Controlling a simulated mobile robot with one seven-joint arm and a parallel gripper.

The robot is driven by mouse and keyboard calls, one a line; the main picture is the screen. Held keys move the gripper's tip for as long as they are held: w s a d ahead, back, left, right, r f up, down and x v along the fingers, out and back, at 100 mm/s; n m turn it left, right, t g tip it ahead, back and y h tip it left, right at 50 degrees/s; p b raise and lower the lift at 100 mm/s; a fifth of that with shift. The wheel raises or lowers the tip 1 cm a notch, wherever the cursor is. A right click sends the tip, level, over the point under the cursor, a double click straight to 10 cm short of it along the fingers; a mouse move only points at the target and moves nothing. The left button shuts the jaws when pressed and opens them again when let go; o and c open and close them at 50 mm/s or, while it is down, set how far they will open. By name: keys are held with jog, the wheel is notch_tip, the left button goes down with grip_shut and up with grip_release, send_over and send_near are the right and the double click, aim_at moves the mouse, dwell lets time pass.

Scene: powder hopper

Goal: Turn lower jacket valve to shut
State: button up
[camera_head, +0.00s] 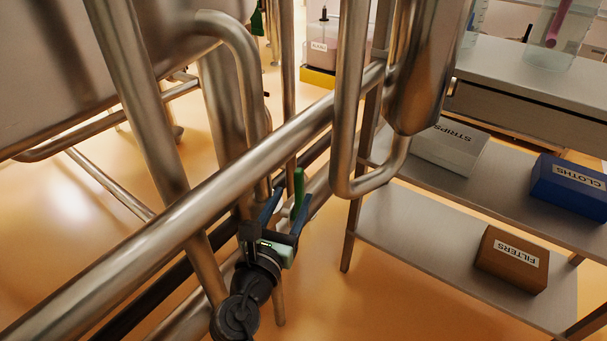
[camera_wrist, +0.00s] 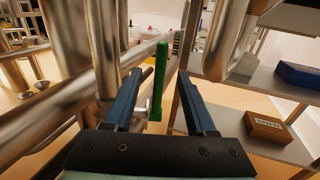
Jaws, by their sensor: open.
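The green lever handle (camera_head: 298,186) of a valve stands upright beside the steel pipes, low in the head view. In the wrist view the green handle (camera_wrist: 159,82) rises between my two blue fingers, with visible gaps on both sides. My gripper (camera_head: 290,204) is open around it; in the wrist view my gripper (camera_wrist: 160,74) is also seen open. The valve body and the handle's lower joint are mostly hidden. Another green handle (camera_head: 257,21) shows at the top of the head view, beside the vessel.
A thick slanting steel pipe (camera_head: 190,214) runs close to my wrist. A bent pipe (camera_head: 348,120) stands just right of the handle. A shelf rack (camera_head: 395,235) at right holds a FILTERS box (camera_head: 511,260), a STRIPS box (camera_head: 450,148) and a blue CLOTHS box (camera_head: 571,188).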

aim_at(304, 175)
jog(key=b+x, duration=0.2)
jog(key=x, duration=0.6)
jog(key=shift+w+b, duration=0.15)
jog(key=shift+b, duration=0.2)
grip_shut()
dwell(1.0)
